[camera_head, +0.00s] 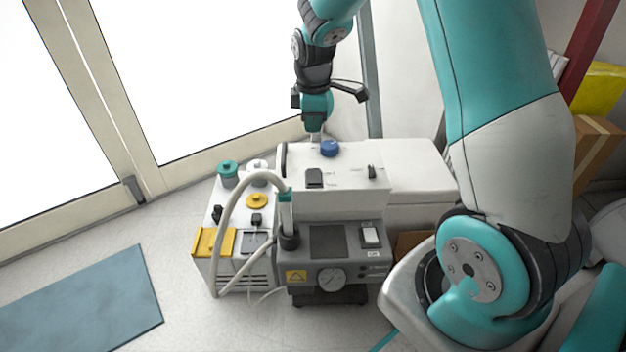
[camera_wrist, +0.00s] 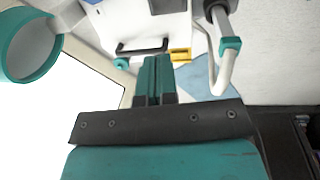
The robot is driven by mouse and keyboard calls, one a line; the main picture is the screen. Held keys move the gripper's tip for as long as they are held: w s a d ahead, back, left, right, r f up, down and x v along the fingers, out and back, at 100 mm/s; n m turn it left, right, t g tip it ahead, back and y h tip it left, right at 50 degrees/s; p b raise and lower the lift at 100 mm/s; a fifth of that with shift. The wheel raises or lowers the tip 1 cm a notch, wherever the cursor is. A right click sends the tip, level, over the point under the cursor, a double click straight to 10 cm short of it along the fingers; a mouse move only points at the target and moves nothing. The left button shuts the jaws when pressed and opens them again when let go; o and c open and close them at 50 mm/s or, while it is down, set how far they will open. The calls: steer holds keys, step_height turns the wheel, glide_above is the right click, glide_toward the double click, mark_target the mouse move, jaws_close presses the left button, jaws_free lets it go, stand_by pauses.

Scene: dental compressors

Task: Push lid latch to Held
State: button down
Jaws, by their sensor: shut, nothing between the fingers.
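A white compressor housing (camera_head: 330,203) stands behind a grey front unit. Its upper face carries a blue knob (camera_head: 329,148), a black square part (camera_head: 314,178) and a small black lever (camera_head: 372,171). The labels are too small to read, so I cannot tell which part is the lid latch or its position. My gripper (camera_head: 314,136) is shut and empty, pointing down by the housing's back left edge, left of the blue knob. In the wrist view the closed teal fingers (camera_wrist: 156,62) are seen close to a black bar handle (camera_wrist: 143,46); contact cannot be told.
The grey front unit (camera_head: 330,244) has a gauge and a white switch. A pale hose (camera_head: 235,205) arches at its left. A white unit with teal and yellow caps (camera_head: 257,200) stands left. A blue mat (camera_head: 85,305) lies on the floor. Glazed doors are behind.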

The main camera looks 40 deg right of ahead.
mark_target(313, 172)
steer(key=shift+d, duration=0.15)
steer(key=f+b, duration=0.1)
steer(key=f, duration=0.3)
steer(key=w+f+b, duration=0.1)
steer(key=f+b, duration=0.1)
steer(key=f, duration=0.3)
steer(key=f+b, duration=0.1)
steer(key=f, duration=0.4)
steer(key=shift+w+d, duration=0.2)
steer(key=shift+d, duration=0.2)
